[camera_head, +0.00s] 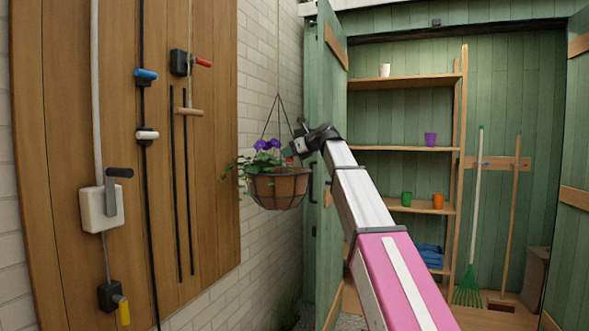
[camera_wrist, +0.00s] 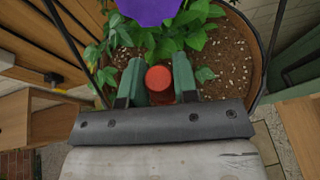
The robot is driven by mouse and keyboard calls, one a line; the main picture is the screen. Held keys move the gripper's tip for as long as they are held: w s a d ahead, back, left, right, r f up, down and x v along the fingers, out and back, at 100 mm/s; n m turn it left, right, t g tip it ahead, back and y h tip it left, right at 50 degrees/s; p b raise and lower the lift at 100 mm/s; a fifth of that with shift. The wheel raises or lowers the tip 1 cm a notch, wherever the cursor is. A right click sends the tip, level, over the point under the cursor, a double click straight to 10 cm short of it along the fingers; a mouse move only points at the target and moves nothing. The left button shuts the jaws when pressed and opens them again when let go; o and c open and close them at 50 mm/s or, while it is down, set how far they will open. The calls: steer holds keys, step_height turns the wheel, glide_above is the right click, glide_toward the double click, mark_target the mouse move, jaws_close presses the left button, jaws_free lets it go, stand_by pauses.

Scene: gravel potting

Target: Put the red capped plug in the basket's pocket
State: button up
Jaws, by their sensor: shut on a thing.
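The red capped plug (camera_wrist: 159,79) is between the two green fingers of my gripper (camera_wrist: 160,80) in the wrist view. My gripper is shut on it, over the soil of the hanging basket (camera_wrist: 256,62). Whether the plug touches the soil cannot be told. The basket (camera_head: 278,190) hangs from thin lines left of my arm in the head view, with purple flowers and trailing leaves. My gripper (camera_head: 290,154) is at the basket's upper right side there. I cannot make out the pocket, and the plug's lower part is hidden.
A wooden board (camera_head: 60,130) with rods and handles covers the left wall. An open green door (camera_head: 330,110) stands just behind the basket. Shelves (camera_head: 420,148) with several cups are at the back right. Leaves (camera_wrist: 192,35) and basket hangers crowd the gripper.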

steer(key=shift+w+d+f, duration=0.3)
steer(key=shift+f, duration=0.65)
steer(key=shift+w+d+f, duration=0.25)
steer(key=shift+d+f, duration=0.1)
steer(key=shift+f, duration=0.55)
steer(key=shift+w+d+f, duration=0.3)
steer(key=shift+f, duration=0.65)
steer(key=shift+f, duration=0.1)
steer(key=o, duration=0.9)
steer(key=v, duration=1.2)
